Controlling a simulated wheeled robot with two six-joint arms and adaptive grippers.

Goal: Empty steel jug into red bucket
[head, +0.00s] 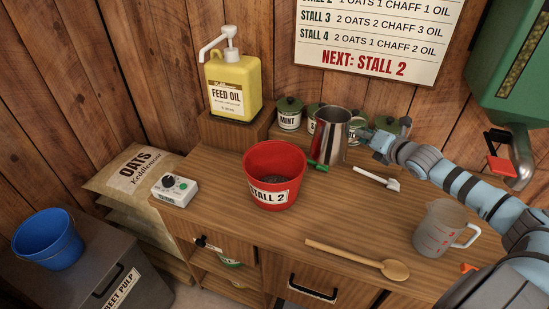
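The steel jug (328,140) is near the back of the wooden counter, close to upright, with its open mouth up. I cannot see its contents, or whether its base touches the counter. The red bucket (262,164), labelled STALL 2, stands in front and to the left of it, with some dark grey material inside. My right gripper (366,137) is at the jug's right side, by its handle. Its fingertips are small and partly hidden, so its grip is unclear. My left gripper is out of view.
A yellow feed oil pump bottle (233,88) stands on a wooden block behind the bucket. Green-lidded canisters (289,114) line the back wall. A measuring jug (440,229), wooden spoon (360,261), white-headed tool (378,180) and switch box (175,189) lie around the counter.

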